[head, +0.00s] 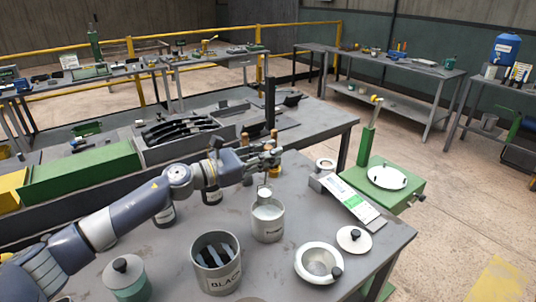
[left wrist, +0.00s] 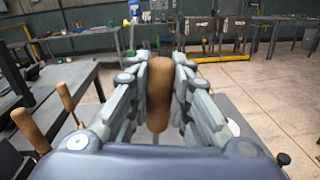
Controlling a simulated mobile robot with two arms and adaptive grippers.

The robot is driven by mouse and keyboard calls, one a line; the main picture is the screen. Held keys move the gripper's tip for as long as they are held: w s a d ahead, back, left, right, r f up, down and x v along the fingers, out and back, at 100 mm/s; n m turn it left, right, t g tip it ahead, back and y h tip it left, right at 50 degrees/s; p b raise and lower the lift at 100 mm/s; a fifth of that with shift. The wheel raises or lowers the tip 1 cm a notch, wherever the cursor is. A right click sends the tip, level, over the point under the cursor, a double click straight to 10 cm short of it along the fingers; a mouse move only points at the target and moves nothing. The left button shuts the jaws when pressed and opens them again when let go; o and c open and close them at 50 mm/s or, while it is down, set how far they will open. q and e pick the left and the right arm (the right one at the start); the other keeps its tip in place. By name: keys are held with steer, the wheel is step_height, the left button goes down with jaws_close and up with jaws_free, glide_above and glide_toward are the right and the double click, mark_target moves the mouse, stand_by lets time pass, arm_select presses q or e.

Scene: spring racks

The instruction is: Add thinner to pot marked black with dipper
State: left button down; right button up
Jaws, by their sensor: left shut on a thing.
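My left gripper (head: 266,158) is shut on the upright wooden handle of the dipper; the handle (left wrist: 158,92) shows between its fingers in the left wrist view. The dipper's small pale cup (head: 264,193) hangs at the mouth of a grey metal pot (head: 268,228), whose label is too small to read surely. Whether the cup touches the contents or holds liquid I cannot tell. The pot marked BLACK (head: 217,275) stands open, nearer and to the left, with dark strips or shapes visible inside. My right gripper is not in view.
A green lidded pot (head: 127,280) stands left of the BLACK pot. Two wooden handles (left wrist: 67,98) stand left in the wrist view. Dark bottles stand behind my forearm.

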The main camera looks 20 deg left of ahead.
mark_target(268, 145)
arm_select(q)
steer(key=shift+r+n+p, duration=0.1)
steer(key=shift+n+p, duration=0.4)
steer(key=shift+n, duration=0.2)
steer(key=shift+r+p, duration=1.6)
steer(key=shift+r, duration=0.35)
